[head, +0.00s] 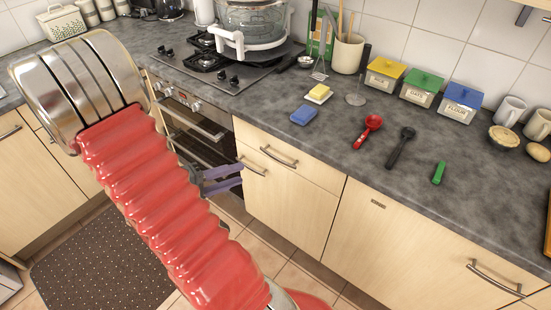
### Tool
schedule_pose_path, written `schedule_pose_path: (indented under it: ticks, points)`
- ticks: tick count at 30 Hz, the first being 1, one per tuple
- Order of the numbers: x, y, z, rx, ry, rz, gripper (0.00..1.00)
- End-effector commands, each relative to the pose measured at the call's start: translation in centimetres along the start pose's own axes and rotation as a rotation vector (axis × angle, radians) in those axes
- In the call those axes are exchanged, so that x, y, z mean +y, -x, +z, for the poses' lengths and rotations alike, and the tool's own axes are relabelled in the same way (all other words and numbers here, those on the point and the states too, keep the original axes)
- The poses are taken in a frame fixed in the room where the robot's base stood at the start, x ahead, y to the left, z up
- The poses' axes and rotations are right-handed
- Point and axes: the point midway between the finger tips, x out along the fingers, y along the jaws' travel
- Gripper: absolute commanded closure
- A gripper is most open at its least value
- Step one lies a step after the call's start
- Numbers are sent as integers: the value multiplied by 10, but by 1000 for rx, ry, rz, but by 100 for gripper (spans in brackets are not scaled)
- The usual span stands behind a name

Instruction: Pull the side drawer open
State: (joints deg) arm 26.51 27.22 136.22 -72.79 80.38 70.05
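The drawer front (310,170) is pale wood, under the worktop right of the oven. It looks closed and has a dark metal bar handle (279,157). A door (285,205) below it has a second handle (250,166) at its upper left. My gripper (240,178) shows partly behind my red ribbed arm, its two purple-grey fingers pointing right with a gap between them. The fingertips are beside the door's handle in the picture, lower left of the drawer handle. I cannot tell whether they touch anything. The gripper's base is hidden by my arm.
An oven (195,130) with a hob (220,70) stands left of the drawer. The worktop (310,85) holds a sponge (303,115), a red scoop (368,131), lidded jars (421,89) and mugs. A dotted mat (100,265) lies on the tiled floor.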

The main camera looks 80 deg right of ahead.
Motion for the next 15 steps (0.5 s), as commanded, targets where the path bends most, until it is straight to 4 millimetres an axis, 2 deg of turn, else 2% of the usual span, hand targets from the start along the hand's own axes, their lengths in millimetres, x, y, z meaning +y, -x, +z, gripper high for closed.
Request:
schedule_pose_path:
  ticks: [8,15]
  points:
    - [-25,-42,-19,65,-2,149,69]
    - [-57,-74,-32,161,-7,228,69]
